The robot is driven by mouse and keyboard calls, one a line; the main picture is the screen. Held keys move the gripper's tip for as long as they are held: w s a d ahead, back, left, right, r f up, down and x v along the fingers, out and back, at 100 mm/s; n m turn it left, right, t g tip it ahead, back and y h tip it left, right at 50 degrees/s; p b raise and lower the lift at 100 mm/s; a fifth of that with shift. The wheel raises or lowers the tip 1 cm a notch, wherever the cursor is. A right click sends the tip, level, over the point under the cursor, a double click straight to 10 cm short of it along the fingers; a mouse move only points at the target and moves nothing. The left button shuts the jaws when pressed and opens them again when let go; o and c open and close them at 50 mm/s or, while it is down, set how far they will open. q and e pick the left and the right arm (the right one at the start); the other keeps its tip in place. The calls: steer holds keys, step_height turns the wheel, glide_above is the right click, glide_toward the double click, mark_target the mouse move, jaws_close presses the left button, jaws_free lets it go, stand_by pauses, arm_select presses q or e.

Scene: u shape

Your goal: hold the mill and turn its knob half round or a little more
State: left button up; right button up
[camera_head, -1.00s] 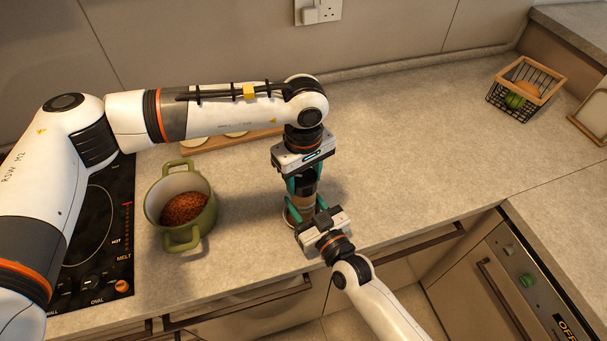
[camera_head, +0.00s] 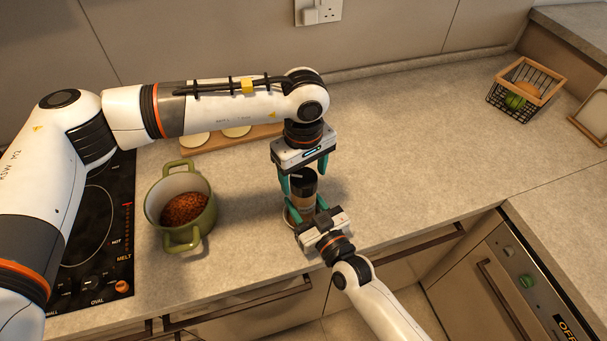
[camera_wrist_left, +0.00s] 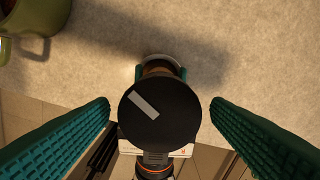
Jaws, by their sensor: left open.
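The mill (camera_head: 301,204) stands upright near the counter's front edge, with a brownish body and a black top knob (camera_head: 304,178). In the left wrist view the round knob (camera_wrist_left: 165,125) fills the middle and bears a pale slanted bar. My left gripper (camera_head: 304,180) points down over the mill and is open; its teal fingers stand on either side of the knob with gaps. My right gripper (camera_head: 307,208) comes from the front, its fingers around the mill's body, shut on it. The mill's lower part is partly hidden by the right gripper.
A green pot (camera_head: 181,207) with brown contents stands left of the mill, beside the black hob (camera_head: 95,230). A wooden board (camera_head: 205,146) with pale round slices lies behind, partly under my left arm. A wire basket (camera_head: 524,90) is far right. The counter right of the mill is clear.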

mark_target(304, 177)
arm_select(q)
step_height(304, 177, up, 11)
stand_by(0.3)
steer(key=shift+f, duration=0.1)
stand_by(0.4)
step_height(304, 177, down, 12)
steer(key=m, duration=3.6)
